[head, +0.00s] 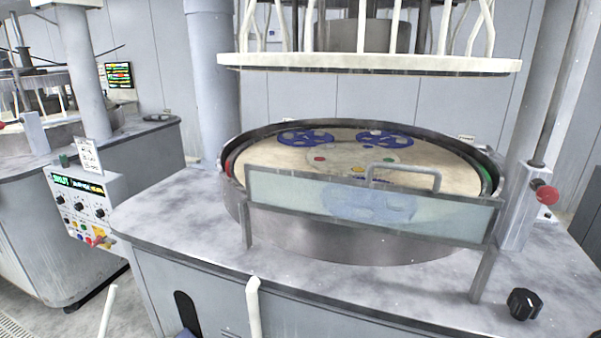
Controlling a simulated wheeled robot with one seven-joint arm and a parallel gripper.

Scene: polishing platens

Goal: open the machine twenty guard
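A guard (290,195), a pale translucent panel in a grey metal frame, stands upright across the front of a round polishing platen (260,160). A grey bar handle (405,168) rises from its top edge, right of the middle. Two posts carry the guard above the grey worktop (190,215) of the nearest machine. Blue carriers (306,138) and small coloured discs lie on the platen, and a blue carrier shows blurred through the panel. I cannot read a machine number here. My gripper is not in view.
A white upper plate (370,62) hangs over the platen. A black knob (524,303) sits at the worktop's front right, and a red knob (547,195) on the right. A control panel (82,208) and another machine (35,240) stand left. A white rail (254,305) rises in front.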

